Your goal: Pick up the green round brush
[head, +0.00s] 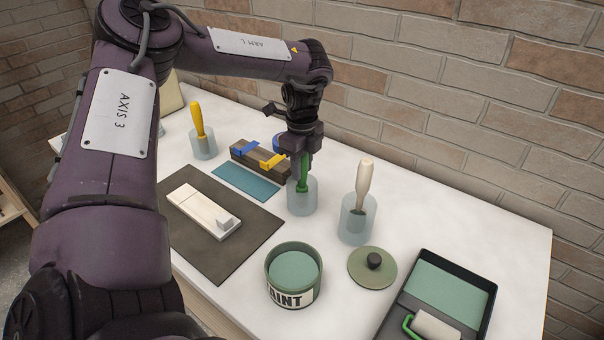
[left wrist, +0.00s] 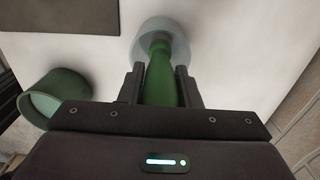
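The green round brush (head: 302,176) stands handle-up in a translucent cup (head: 301,201) in the middle of the white table. My left gripper (head: 301,155) points down over it, with its fingers on either side of the handle. In the left wrist view the green handle (left wrist: 158,84) lies between the two fingers of the left gripper (left wrist: 160,76), with little or no gap beside it, and the fingers look closed on it. The cup (left wrist: 163,32) shows beyond the fingertips and hides the brush's lower end. My right gripper is not in view.
A cup with a white-handled brush (head: 364,182) stands close to the right. A wooden block with yellow and blue clamps (head: 250,158) is just left. A paint can (head: 293,275), lid (head: 372,268) and roller tray (head: 451,290) are in front. A brick wall runs behind.

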